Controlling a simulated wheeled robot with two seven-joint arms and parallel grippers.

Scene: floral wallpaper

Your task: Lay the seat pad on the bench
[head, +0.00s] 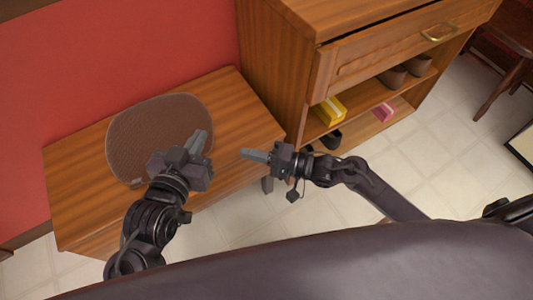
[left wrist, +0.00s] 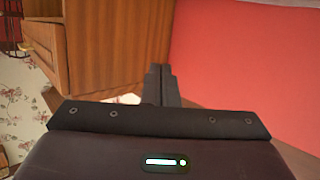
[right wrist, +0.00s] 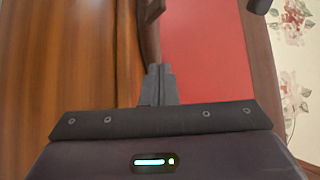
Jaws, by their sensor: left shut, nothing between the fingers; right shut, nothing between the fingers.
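The brown, rounded seat pad (head: 143,132) lies on the wooden bench (head: 87,213), towards its back left half, by the red wall. It looks roughly flat and within the bench edges. My left gripper (head: 199,141) is shut and empty, in front of the pad's right part and hiding some of it. I cannot tell whether it touches the pad. My right gripper (head: 250,155) is shut and empty near the bench's front right edge, apart from the pad. A brown strip, probably the pad edge-on, shows in the right wrist view (right wrist: 148,35).
A wooden cabinet (head: 275,50) stands against the bench's right end. Its open shelves hold a yellow box (head: 325,112), a pink item (head: 383,112) and brown shoes (head: 392,77). A dark wooden chair (head: 505,35) is at the far right. The tiled floor in front is clear.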

